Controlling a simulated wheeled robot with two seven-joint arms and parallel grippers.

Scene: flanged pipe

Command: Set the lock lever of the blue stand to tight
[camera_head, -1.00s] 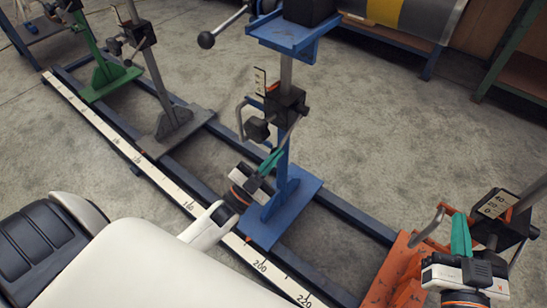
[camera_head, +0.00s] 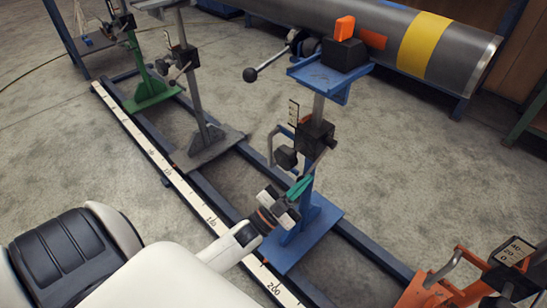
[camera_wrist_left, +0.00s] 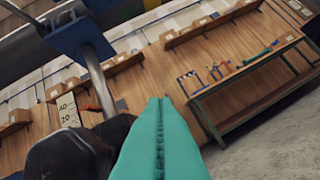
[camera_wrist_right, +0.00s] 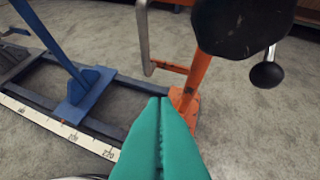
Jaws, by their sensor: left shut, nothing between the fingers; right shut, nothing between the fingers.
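The blue stand (camera_head: 318,215) stands on the rail, with a black clamp block (camera_head: 315,135) on its grey post. A thin grey lever (camera_head: 318,162) slants down beside the block; whether it is loose or tight I cannot tell. A bent grey handle (camera_head: 271,146) and a black knob (camera_head: 286,158) are on the block's left. My left gripper (camera_head: 300,188) is shut and empty, its green tips just below the block; in the left wrist view its fingers (camera_wrist_left: 159,115) show beside dark parts. My right gripper (camera_wrist_right: 164,115) is shut and empty before the orange stand (camera_wrist_right: 194,80).
A scaled rail (camera_head: 190,195) carries a grey stand (camera_head: 205,120) and a green stand (camera_head: 145,85) to the left. A large pipe (camera_head: 390,35) lies behind.

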